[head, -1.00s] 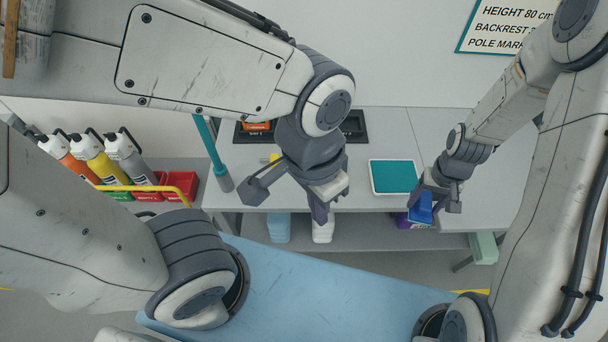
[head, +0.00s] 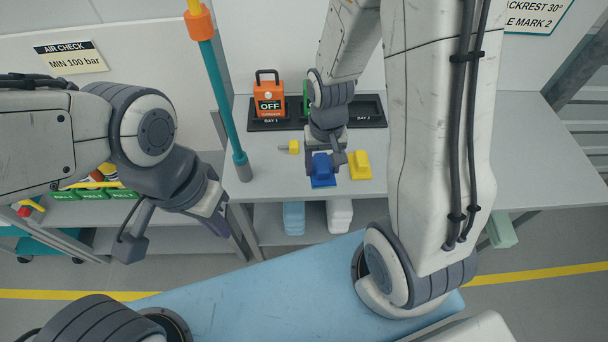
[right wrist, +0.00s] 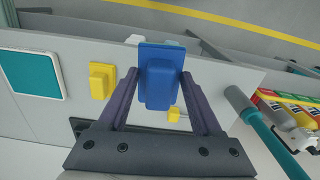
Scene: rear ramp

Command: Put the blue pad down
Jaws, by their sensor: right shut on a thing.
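The blue pad (head: 322,172) is a blue block on a wider base plate. My right gripper (head: 325,155) is shut on it at the front part of the grey worktop (head: 270,184). In the right wrist view the blue pad (right wrist: 158,80) sits between the two fingers. I cannot tell whether its underside touches the worktop. My left gripper (head: 172,228) is open and empty, left of the worktop and well away from the pad.
A yellow pad (head: 358,166) stands just right of the blue pad. A small yellow piece (head: 291,147) lies behind, left. An orange device (head: 268,96) sits in a black tray. A teal post (head: 224,95) rises at left. A teal-topped tray (right wrist: 30,74) shows in the wrist view.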

